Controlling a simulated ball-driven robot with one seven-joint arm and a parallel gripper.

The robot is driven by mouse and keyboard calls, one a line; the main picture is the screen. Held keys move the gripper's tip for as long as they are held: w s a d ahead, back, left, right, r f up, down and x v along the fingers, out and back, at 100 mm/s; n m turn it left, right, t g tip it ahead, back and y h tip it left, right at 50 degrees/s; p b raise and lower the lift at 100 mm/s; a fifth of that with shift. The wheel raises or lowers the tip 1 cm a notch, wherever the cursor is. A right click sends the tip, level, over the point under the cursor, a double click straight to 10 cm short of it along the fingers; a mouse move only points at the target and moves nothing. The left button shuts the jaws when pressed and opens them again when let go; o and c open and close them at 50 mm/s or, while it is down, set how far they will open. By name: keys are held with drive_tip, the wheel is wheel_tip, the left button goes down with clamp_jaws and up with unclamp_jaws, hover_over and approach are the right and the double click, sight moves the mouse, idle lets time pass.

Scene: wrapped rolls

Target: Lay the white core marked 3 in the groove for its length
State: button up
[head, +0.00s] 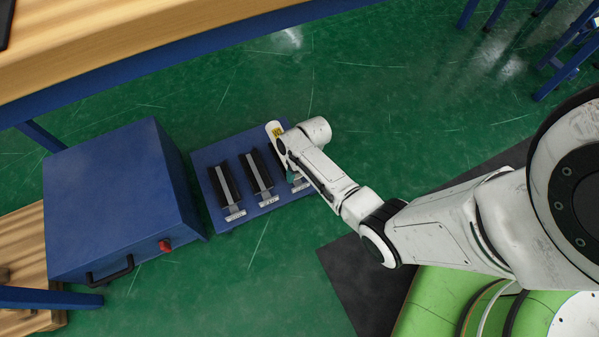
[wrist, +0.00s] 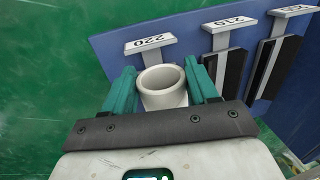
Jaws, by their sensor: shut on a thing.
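My gripper (wrist: 162,82) is shut on a white core (wrist: 166,101), a short hollow tube held between the two teal fingers. Its open end faces the wrist camera. No number shows on it. In the head view my gripper (head: 292,176) is over the rightmost groove of the blue rack (head: 207,158), and the core is hidden. In the wrist view the core is in front of the groove with the label 220 (wrist: 149,43) and covers most of it. I cannot tell whether the core touches the groove. The middle groove (head: 257,172) and left groove (head: 227,188) look empty.
A blue cabinet (head: 115,195) with a red button and black handle stands left of the rack. A wooden table (head: 130,40) with a blue edge is at the upper left. Green floor (head: 400,110) is clear behind the rack. A dark mat (head: 350,275) lies at the front.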

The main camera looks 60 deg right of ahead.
drive_tip(key=shift+f+b, duration=0.3)
drive_tip(key=shift+f, duration=0.25)
drive_tip(key=o, duration=1.2)
drive_tip(key=shift+o, duration=0.2)
wheel_tip(320, 180, up, 13)
drive_tip(key=s+d+p, duration=0.1)
drive_tip(key=d+p, duration=0.1)
drive_tip(key=p, duration=0.5)
drive_tip(key=s+a+r+n, duration=0.3)
drive_tip(key=s+a+r, duration=0.2)
drive_tip(key=a, duration=0.5)
drive_tip(key=s+a+r+n+h, duration=0.2)
drive_tip(key=s+a+r+n, duration=0.1)
drive_tip(key=s+r, duration=0.5)
drive_tip(key=shift+a+r, duration=0.15)
drive_tip(key=shift+r, duration=0.8)
